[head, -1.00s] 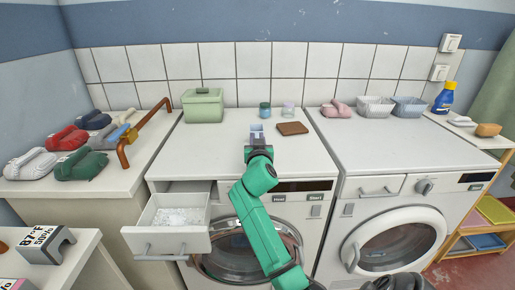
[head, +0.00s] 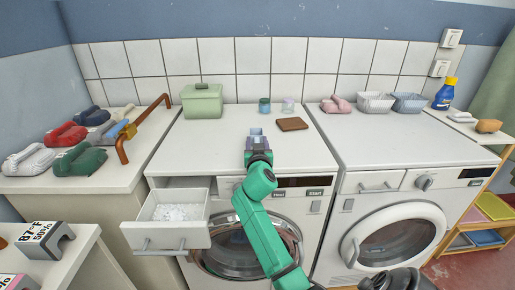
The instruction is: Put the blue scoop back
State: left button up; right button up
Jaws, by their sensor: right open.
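My right gripper (head: 256,134) is low over the left machine's white top, near its front edge, pointing toward the back wall. Its jaws are open. A small pale blue-grey shape shows at its tip; I cannot tell whether it is the fingers or the blue scoop. The drawer (head: 170,214) of the left machine is pulled out and holds white powder (head: 178,212). A blue piece (head: 116,129) lies by the brown rail on the left counter; I cannot tell if it is a scoop. My left gripper is not in view.
A green lidded box (head: 203,103), a teal jar (head: 264,105), a pale jar (head: 288,104) and a brown pad (head: 292,124) stand on the left machine. A brown rail (head: 143,127) rises on the left counter.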

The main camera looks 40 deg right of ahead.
jog(key=b+v, duration=0.2)
jog(key=v, duration=1)
jog(key=shift+f, duration=0.15)
